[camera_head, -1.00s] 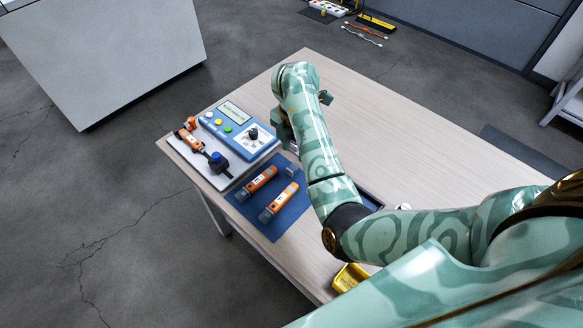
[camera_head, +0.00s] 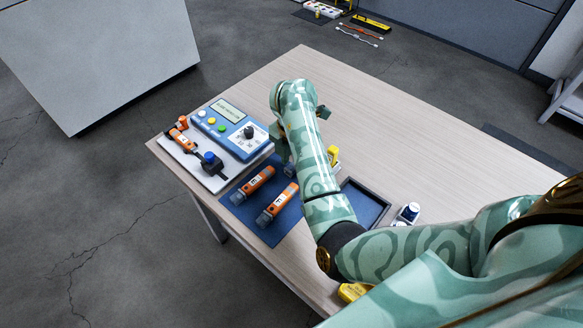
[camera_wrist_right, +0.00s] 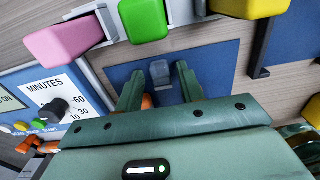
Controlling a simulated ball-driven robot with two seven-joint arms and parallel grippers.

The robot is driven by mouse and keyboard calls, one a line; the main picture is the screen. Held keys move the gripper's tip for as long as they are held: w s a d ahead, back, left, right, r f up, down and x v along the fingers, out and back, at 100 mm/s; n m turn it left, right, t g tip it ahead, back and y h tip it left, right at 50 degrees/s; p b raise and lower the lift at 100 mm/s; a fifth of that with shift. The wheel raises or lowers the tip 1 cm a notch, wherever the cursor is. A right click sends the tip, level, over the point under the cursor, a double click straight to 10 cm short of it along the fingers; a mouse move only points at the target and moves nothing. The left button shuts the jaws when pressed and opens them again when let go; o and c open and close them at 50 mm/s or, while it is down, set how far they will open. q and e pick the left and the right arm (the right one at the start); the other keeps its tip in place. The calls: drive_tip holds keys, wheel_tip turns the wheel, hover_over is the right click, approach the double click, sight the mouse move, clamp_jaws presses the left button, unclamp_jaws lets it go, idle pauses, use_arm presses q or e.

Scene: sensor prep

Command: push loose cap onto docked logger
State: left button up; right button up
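The loose cap, a small grey translucent block (camera_wrist_right: 160,73), stands on the blue mat (camera_wrist_right: 213,68) in the right wrist view. My right gripper (camera_wrist_right: 159,71) is open, with one finger on each side of the cap and gaps showing. In the head view the right gripper (camera_head: 284,150) is low over the mat's far end, its fingertips mostly hidden. The docked logger (camera_head: 183,140) is orange and lies in the pale dock at the table's left corner, beside a blue-topped black part (camera_head: 209,160). My left gripper is not in view.
Two more orange loggers, one far (camera_head: 257,180) and one near (camera_head: 281,199), lie on the mat. A blue timer box (camera_head: 230,127) stands behind the dock. Pink (camera_wrist_right: 65,42), green (camera_wrist_right: 143,18) and yellow (camera_wrist_right: 248,7) blocks are close to the gripper. A dark tray (camera_head: 365,200) is right of my arm.

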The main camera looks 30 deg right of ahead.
drive_tip(key=c, duration=0.5)
drive_tip(key=shift+r, duration=0.1)
drive_tip(key=shift+r+p, duration=2.05)
drive_tip(key=shift+r, duration=0.45)
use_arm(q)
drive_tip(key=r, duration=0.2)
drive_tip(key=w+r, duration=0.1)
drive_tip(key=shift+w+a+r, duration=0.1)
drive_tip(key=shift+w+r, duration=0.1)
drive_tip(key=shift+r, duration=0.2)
use_arm(e)
drive_tip(key=shift+f, duration=0.15)
